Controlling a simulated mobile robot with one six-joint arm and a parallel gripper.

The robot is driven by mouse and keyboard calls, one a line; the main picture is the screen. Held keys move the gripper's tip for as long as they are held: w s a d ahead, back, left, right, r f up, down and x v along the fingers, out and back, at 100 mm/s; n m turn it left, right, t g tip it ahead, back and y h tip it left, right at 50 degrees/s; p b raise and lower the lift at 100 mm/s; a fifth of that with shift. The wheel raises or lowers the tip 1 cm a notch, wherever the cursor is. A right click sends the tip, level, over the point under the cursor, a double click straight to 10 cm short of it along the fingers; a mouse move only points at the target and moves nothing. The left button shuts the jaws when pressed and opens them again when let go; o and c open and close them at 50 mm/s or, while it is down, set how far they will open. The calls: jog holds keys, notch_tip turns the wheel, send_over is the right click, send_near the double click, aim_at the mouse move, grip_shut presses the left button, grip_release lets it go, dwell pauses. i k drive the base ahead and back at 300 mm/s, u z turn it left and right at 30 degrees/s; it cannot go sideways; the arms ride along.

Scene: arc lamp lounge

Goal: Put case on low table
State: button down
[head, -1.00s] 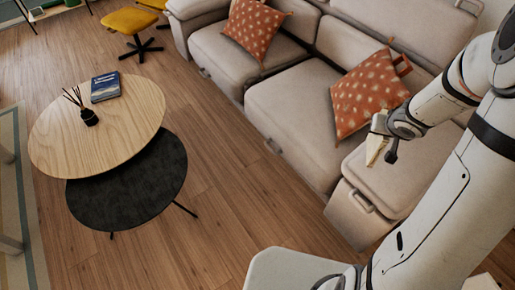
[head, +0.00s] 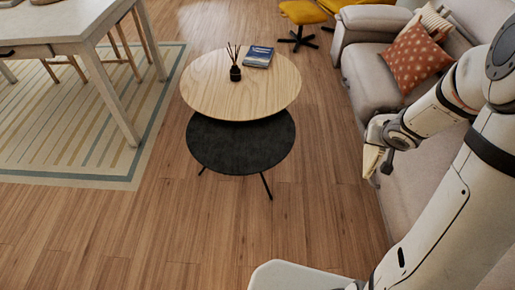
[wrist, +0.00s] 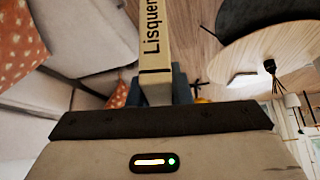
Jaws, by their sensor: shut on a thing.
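My gripper (head: 376,152) is shut on a slim cream case (head: 371,160), held in the air at the right, beside the sofa. In the wrist view the case (wrist: 152,40) shows as a narrow pale spine with dark lettering, running away from the jaws. The low table has a round light-wood top (head: 215,92) and a lower round black top (head: 240,150) partly under it. The case is apart from both, to their right. The low table also shows at the upper right of the wrist view (wrist: 235,65).
A dark reed diffuser (head: 235,73) and a blue book (head: 258,57) stand on the wood top; the black top's visible part is bare. A beige sofa (head: 372,80) with cushions lies along the right. A white table (head: 60,25) stands far left. The floor in front is clear.

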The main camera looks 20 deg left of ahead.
aim_at(249, 150)
jog(key=u, duration=1.2)
jog(key=i, duration=1.05)
jog(key=z, duration=0.1)
